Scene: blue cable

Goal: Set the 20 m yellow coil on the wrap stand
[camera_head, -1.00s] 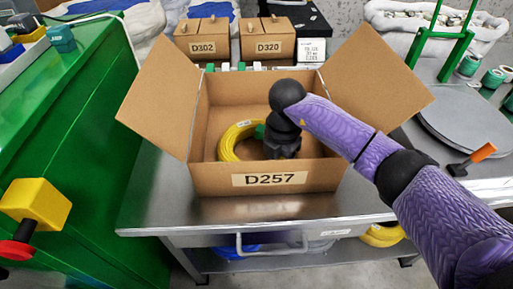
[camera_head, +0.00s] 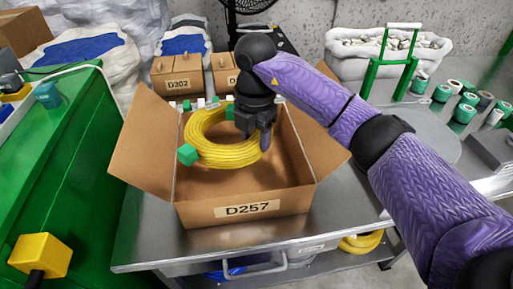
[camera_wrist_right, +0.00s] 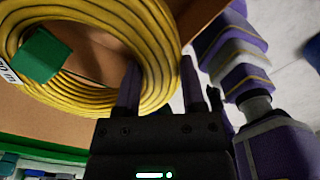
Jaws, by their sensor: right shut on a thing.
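The yellow coil (camera_head: 225,158), with green clips on it, hangs tilted in the mouth of the cardboard box marked D257 (camera_head: 247,210). My right gripper (camera_head: 266,136) is shut on the coil's right side. In the right wrist view the coil (camera_wrist_right: 155,50) passes between the fingers (camera_wrist_right: 160,85), and a white label on it is cut off by the frame edge. A green frame with a pale top bar (camera_head: 388,65) and a round grey plate (camera_head: 430,130) stand to the right; I cannot tell which belongs to the wrap stand. My left gripper is out of view.
The open box sits on a steel table (camera_head: 150,235), its flaps spread wide. Boxes marked D302 (camera_head: 178,83) and D320 stand behind. Several green rolls (camera_head: 465,112) stand at the right. A green cabinet (camera_head: 60,150) borders the left. My right arm crosses the table's right side.

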